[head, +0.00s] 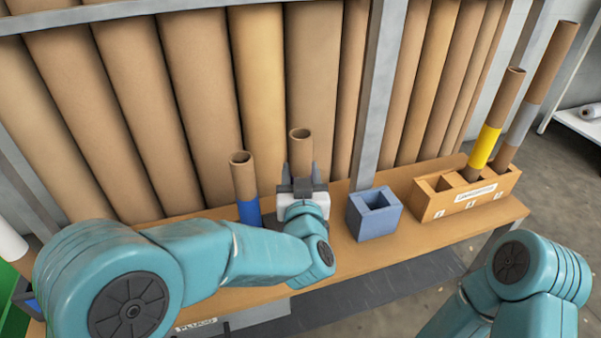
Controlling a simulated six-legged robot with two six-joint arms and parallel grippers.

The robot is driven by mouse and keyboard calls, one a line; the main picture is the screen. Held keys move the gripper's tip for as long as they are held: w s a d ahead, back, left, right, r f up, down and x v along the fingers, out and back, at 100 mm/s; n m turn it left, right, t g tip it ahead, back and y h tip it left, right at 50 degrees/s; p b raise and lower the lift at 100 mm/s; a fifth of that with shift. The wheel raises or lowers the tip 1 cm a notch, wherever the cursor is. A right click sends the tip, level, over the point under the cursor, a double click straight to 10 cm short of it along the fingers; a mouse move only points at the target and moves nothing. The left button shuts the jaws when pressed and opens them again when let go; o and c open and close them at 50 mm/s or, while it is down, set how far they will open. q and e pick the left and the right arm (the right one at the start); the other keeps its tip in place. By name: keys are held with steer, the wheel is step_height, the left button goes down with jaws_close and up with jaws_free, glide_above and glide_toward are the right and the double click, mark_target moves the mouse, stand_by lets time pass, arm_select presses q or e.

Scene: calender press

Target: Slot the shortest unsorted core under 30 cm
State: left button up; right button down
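A plain brown core (301,146) stands at the middle of the bench. My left gripper (301,172) is at it, with one finger on each side; whether the fingers press on it is unclear. The core's lower part is hidden behind the gripper. A taller-looking core with a blue band (244,182) stands just left of it. A wooden slotted rack (433,208) sits at the right. Its left slot looks empty, a yellow-banded core (492,132) leans in the middle slot, and a grey-banded core (535,95) leans in the right one. My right gripper is out of view.
A blue-grey open square block (372,222) stands between my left gripper and the rack. A grey upright post (377,95) rises behind it. Large brown rolls (262,85) line the back. The wooden bench (345,262) is bare in front of the block.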

arm_select(q)
steer(key=shift+f+b, duration=0.9)
steer(key=shift+f, duration=0.3)
steer(key=o, duration=1.2)
steer(key=shift+c, duration=0.2)
